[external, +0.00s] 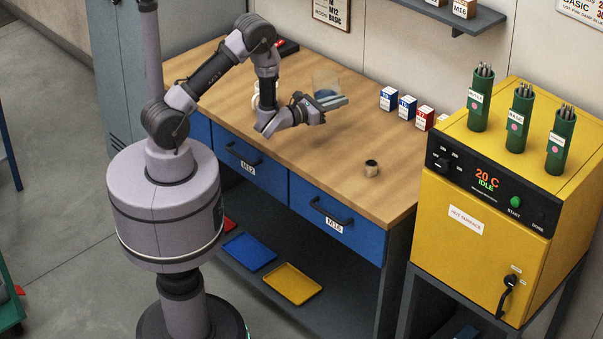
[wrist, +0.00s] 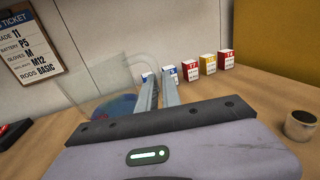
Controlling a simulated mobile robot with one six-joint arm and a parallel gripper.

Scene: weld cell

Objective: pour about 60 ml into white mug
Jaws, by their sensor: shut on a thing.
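A clear beaker (external: 326,82) with some bluish liquid in its bottom is held above the workbench. My gripper (external: 333,103) is shut on it; the beaker looks roughly upright in the external view. In the wrist view the beaker (wrist: 100,88) shows left of the two fingers (wrist: 160,88), with the liquid low in it. A white thing (external: 255,96), perhaps the white mug, stands on the bench behind my forearm, mostly hidden. It does not show in the wrist view.
Several small labelled boxes (external: 407,106) line the back. A yellow oven (external: 490,210) stands at the right. The bench middle is clear.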

